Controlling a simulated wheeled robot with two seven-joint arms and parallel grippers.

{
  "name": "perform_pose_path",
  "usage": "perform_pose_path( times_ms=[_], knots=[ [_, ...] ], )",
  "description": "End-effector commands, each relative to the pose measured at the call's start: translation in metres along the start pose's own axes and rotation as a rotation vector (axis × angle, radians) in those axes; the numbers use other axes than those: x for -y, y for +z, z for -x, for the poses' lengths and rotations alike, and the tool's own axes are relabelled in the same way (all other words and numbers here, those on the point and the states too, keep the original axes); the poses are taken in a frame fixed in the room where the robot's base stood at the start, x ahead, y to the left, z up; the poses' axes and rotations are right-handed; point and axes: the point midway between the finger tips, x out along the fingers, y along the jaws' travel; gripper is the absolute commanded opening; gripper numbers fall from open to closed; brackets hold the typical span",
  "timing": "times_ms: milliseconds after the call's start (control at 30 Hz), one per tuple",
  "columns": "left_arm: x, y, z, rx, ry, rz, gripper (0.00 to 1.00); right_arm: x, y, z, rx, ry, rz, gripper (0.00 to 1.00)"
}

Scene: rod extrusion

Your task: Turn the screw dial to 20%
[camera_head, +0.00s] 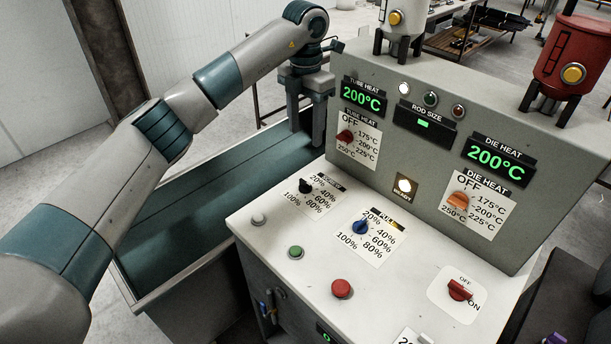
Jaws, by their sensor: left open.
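The screw dial (305,187) is a small black knob on the left of the white control top. Percent marks from 20% to 100% are printed around it; its pointer is too small to read surely. My left gripper (306,135) points down with its two fingers apart and empty. It is above and behind the screw dial in the picture, beside the left edge of the upright panel, and touches no dial. My right gripper is not in view.
The blue pull dial (361,227) sits to the right of the screw dial. A white button (258,219), green button (296,252) and red button (342,288) are in front. The upright panel (400,150) rises behind. A dark green trough (200,225) lies left.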

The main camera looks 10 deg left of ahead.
Motion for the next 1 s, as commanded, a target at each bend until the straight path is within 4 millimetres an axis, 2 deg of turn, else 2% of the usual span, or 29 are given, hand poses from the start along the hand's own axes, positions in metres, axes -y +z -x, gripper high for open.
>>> perform_pose_path(
  times_ms=[167, 800, 1000],
  knots=[
    [0.001, -0.001, -0.022, -0.003, -0.002, 0.000, 0.52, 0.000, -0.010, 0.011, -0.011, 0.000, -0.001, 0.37],
    [0.001, -0.001, -0.133, -0.002, -0.003, 0.001, 0.52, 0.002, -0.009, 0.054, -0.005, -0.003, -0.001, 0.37],
    [0.001, 0.000, -0.153, 0.002, -0.002, 0.000, 0.52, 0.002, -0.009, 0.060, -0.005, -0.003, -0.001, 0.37]
  ],
)
